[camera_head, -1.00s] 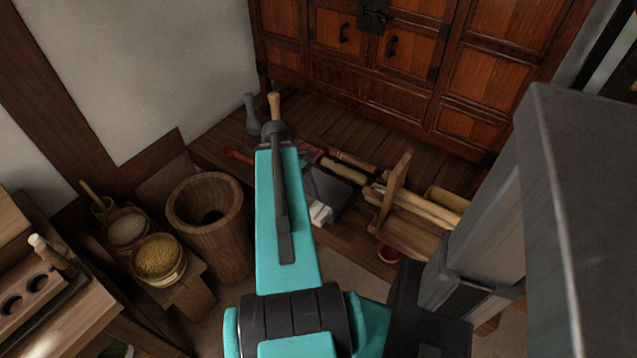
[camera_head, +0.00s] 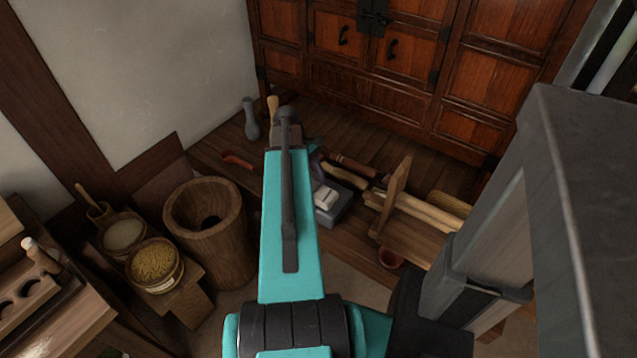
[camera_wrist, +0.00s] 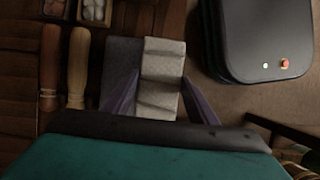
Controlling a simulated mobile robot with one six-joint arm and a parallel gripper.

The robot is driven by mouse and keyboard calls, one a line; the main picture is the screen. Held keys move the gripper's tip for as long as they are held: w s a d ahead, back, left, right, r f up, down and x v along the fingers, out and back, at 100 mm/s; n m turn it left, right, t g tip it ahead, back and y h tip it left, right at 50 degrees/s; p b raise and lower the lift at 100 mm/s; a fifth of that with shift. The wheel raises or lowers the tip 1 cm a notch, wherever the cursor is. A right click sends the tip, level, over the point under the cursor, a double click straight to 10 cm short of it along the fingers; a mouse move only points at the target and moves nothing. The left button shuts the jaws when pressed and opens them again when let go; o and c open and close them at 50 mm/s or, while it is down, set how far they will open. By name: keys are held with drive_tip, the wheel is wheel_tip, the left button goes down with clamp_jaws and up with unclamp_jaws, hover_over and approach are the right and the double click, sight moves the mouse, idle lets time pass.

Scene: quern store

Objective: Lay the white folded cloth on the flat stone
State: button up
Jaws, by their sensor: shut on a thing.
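The white folded cloth (camera_head: 326,197) shows just right of my arm in the head view. In the wrist view the cloth (camera_wrist: 162,78) lies between the two purple fingers of my gripper (camera_wrist: 160,100), which is shut on it. In the wrist view the stone (camera_wrist: 121,62) shows at the cloth's left. The cloth overlaps the stone in both views; I cannot tell whether it touches it. My arm hides part of the stone in the head view.
Long-handled wooden tools (camera_head: 425,208) and an upright board (camera_head: 393,197) stand right of the stone. A small red bowl (camera_head: 390,258) is in front of them. A wooden mortar (camera_head: 208,225) stands left of my arm, a grey bottle-shaped thing (camera_head: 250,120) behind it. A cabinet (camera_head: 385,70) closes the back.

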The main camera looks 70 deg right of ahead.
sight(318, 183)
drive_tip(key=shift+w+d+f, duration=0.1)
drive_tip(key=shift+d, duration=1.15)
drive_tip(key=shift+w+d+f, duration=0.1)
drive_tip(key=shift+d, duration=1.1)
drive_tip(key=shift+f, duration=0.1)
drive_tip(key=shift+f, duration=1.65)
drive_tip(key=shift+f, duration=0.15)
drive_tip(key=o, duration=1.1)
